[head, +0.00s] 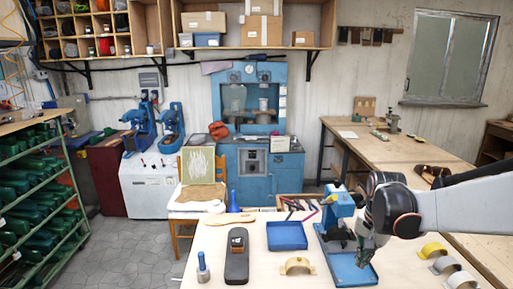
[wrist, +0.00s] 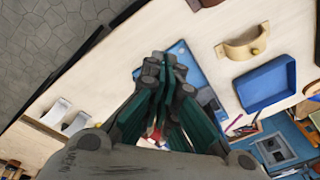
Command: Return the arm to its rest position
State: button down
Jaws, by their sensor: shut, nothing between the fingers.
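My arm reaches in from the right in the head view, with my gripper (head: 364,256) pointing down above the blue base of a small bench press (head: 340,207). In the wrist view the dark green fingers of my gripper (wrist: 164,68) are closed together with nothing between them. The blue base (wrist: 179,50) shows behind the fingertips there. The fingers and arm hide part of the press. I cannot tell whether the fingertips touch its base.
The worktable (head: 215,240) holds a blue tray (head: 287,237), a tan strap piece (head: 298,265), a dark sole-shaped item (head: 237,258), and a blue-handled tool (head: 203,267). Curved straps (head: 445,264) lie at right under my arm. A green rack (head: 40,190) stands at left.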

jog(key=s+a+n+t+b, duration=0.3)
jog(key=s+a+n+b, duration=0.1)
jog(key=s, duration=0.6)
jog(key=s+a+n+t+b, duration=0.2)
jog(key=s+a+n, duration=0.3)
jog(key=s, duration=0.6)
jog(key=shift+a+t+b, duration=0.4)
jog(key=shift+a+b, duration=0.2)
jog(key=shift+b, duration=0.3)
